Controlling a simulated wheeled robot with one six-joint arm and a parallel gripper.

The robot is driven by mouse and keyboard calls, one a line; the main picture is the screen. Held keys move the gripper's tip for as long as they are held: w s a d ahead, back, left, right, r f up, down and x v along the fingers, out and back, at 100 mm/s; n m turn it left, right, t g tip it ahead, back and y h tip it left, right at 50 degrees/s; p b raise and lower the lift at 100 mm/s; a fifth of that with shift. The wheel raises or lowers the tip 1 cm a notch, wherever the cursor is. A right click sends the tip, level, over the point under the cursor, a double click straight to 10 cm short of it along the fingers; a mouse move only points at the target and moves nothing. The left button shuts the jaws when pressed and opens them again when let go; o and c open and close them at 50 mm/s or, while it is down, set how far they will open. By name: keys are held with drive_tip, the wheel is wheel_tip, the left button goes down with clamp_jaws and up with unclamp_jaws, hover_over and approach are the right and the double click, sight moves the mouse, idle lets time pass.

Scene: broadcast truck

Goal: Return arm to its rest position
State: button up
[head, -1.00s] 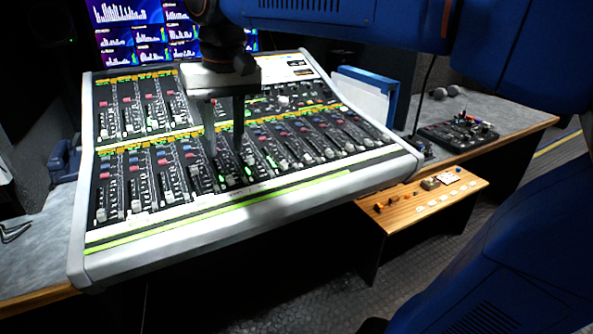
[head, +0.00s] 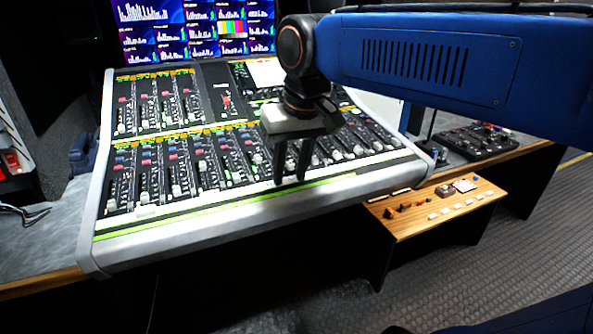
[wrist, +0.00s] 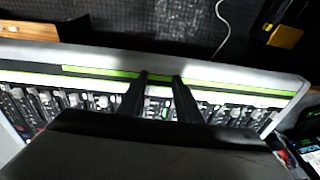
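My arm (head: 430,60) reaches in from the right of the head view, its blue link lying across the upper right. My gripper (head: 290,181) points down over the front part of the mixing console (head: 230,222). Its two dark fingers are apart with nothing between them. In the wrist view my gripper (wrist: 158,76) also shows a gap between its fingers, with the console's faders and green strip beyond. The height of the fingertips above the console is hard to tell. The arm hides part of the console's back right.
A wooden button panel (head: 436,207) stands right of the console, lower down. A black control unit (head: 474,140) sits on the desk at the right. Screens (head: 190,30) stand behind the console. A cable (wrist: 222,30) shows in the wrist view. Open floor lies in front.

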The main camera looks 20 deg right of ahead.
drive_tip(key=shift+s+d+f, duration=0.1)
drive_tip(key=shift+d+f, duration=0.05)
drive_tip(key=shift+d, duration=0.05)
idle(0.4)
drive_tip(key=s+d+f+t, duration=0.1)
drive_tip(key=s+d+f, duration=0.2)
drive_tip(key=s+f, duration=0.2)
drive_tip(key=s+d+f+t, duration=0.1)
drive_tip(key=s+d+f, duration=0.3)
drive_tip(key=f, duration=0.5)
drive_tip(key=shift+s+f+h, duration=0.2)
drive_tip(key=shift+s+h, duration=0.1)
drive_tip(key=shift+s, duration=0.35)
drive_tip(key=shift+d, duration=0.1)
idle(1.9)
wheel_tip(320, 180, up, 29)
drive_tip(key=g, duration=0.5)
hover_over(202, 162)
wheel_tip(202, 162, down, 18)
drive_tip(key=shift+r, duration=0.15)
drive_tip(key=shift+c, duration=0.3)
